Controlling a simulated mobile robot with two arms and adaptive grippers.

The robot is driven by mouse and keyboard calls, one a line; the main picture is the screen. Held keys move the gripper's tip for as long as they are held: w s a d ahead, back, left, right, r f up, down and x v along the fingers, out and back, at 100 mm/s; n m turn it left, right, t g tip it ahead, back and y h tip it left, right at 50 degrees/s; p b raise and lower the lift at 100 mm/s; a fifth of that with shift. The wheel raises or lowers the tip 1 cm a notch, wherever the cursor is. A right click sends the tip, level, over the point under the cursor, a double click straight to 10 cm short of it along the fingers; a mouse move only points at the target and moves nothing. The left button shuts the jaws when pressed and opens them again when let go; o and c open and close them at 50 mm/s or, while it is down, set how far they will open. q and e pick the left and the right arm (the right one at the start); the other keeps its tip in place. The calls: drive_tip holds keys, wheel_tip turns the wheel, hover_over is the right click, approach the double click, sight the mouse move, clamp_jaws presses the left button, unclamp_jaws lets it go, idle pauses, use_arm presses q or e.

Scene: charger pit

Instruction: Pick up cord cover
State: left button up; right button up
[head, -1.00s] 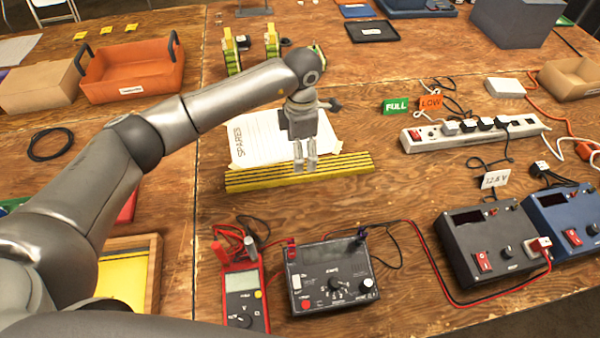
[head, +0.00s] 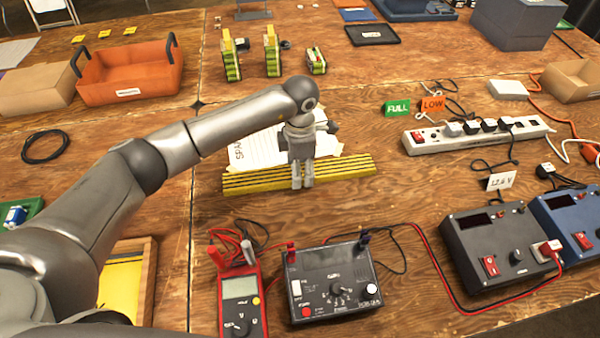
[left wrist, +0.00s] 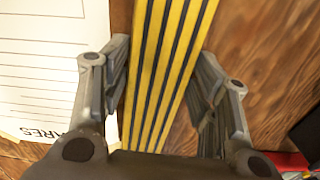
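The cord cover (head: 345,173) is a long yellow strip with black stripes, lying flat on the wooden table along the front edge of a white paper sheet. My left gripper (head: 302,185) points down at the middle of the strip. In the left wrist view the cord cover (left wrist: 166,70) runs between the two fingers of my left gripper (left wrist: 163,62), one finger on each side. The fingers are apart, with a narrow gap beside the strip. Whether the tips touch the table is hard to tell. My right gripper is not in view.
A red multimeter (head: 240,290) and a dark meter box (head: 333,283) stand in front of the strip. A white power strip (head: 478,133) lies to the right, and an orange bin (head: 130,75) at the back left. The paper sheet (head: 265,148) lies behind the strip.

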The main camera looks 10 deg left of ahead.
use_arm(q)
drive_tip(key=c, duration=0.7)
drive_tip(key=shift+c, duration=0.9)
drive_tip(key=shift+r, duration=0.1)
